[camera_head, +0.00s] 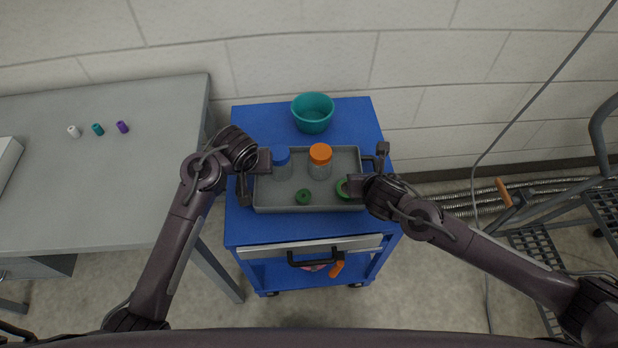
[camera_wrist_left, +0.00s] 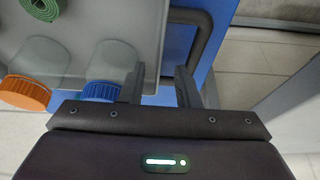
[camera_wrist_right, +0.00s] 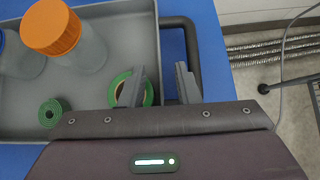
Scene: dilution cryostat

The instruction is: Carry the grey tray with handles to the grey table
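The grey tray (camera_head: 330,204) lies on the blue cart (camera_head: 350,120). It holds a blue-lidded jar (camera_head: 282,163), an orange-lidded jar (camera_head: 320,162) and two green rolls (camera_head: 303,196). My left gripper (camera_head: 246,184) is at the tray's left end; in the left wrist view its fingers (camera_wrist_left: 160,88) are apart beside the dark handle (camera_wrist_left: 203,35). My right gripper (camera_head: 366,178) is at the right end; in the right wrist view its fingers (camera_wrist_right: 159,86) are apart beside the other handle (camera_wrist_right: 191,45). The fingers partly hide both handles. The grey table (camera_head: 60,200) stands at left.
Three small vials, white, teal and purple (camera_head: 122,127), stand at the back of the grey table; its front is clear. A teal bowl (camera_head: 313,112) sits behind the tray. A floor gap separates cart and table. A wire-shelf cart (camera_head: 545,240) and hoses are at right.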

